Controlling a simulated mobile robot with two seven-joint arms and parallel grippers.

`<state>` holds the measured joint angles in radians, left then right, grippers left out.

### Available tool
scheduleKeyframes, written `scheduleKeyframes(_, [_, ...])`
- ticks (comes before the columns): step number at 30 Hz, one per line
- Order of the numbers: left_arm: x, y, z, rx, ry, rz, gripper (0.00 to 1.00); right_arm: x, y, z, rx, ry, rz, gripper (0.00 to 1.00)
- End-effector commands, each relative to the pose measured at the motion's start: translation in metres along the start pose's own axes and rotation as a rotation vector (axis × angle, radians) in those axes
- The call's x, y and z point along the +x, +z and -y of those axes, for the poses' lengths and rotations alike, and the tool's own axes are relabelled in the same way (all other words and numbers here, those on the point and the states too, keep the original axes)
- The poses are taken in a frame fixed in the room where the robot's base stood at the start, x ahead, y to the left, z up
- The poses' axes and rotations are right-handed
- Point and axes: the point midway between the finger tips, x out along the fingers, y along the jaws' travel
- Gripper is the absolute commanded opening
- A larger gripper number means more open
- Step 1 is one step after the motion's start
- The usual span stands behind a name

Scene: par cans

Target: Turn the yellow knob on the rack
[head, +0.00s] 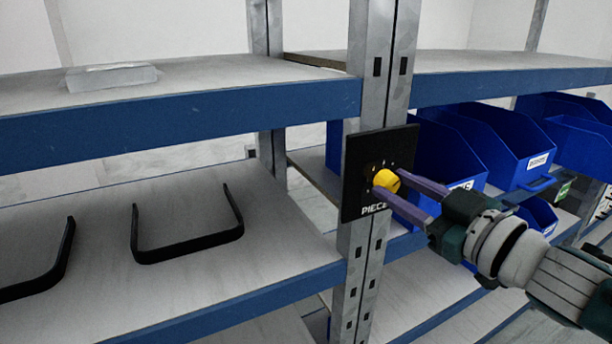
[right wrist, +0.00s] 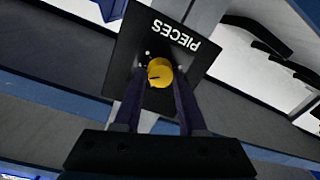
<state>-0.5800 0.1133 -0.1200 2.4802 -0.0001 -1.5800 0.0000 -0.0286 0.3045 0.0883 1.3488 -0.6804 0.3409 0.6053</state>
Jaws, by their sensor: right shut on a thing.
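The yellow knob (head: 386,180) sits on a black panel (head: 366,150) fixed to the grey metal upright of the rack. White lettering on the panel reads "PIECES" in the right wrist view, where it appears upside down. My right gripper (head: 400,190) comes in from the right, its two purple fingers on either side of the knob. In the right wrist view the knob (right wrist: 159,73) lies between the fingertips of my right gripper (right wrist: 157,85), with a dark pointer mark toward its lower left. The gripper is shut on the knob. My left gripper is not in view.
Rack shelves with blue front beams (head: 180,118) run left and right of the upright (head: 372,60). Blue bins (head: 500,150) stand on the shelf behind my right arm. Black U-shaped brackets (head: 188,250) lie on the lower left shelf. A clear flat package (head: 110,77) lies on the upper left shelf.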

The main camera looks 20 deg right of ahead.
Motion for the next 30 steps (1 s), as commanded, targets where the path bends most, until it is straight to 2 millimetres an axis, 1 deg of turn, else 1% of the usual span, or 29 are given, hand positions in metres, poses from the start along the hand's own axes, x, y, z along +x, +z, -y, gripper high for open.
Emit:
scheduleKeyframes(21, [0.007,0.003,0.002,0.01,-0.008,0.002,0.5,0.0,-0.001,0.002,-0.675,0.0,0.036,0.0])
scheduleKeyframes(30, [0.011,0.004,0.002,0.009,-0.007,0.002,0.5,0.0,-0.001,0.003,-0.888,0.0,0.049,0.0])
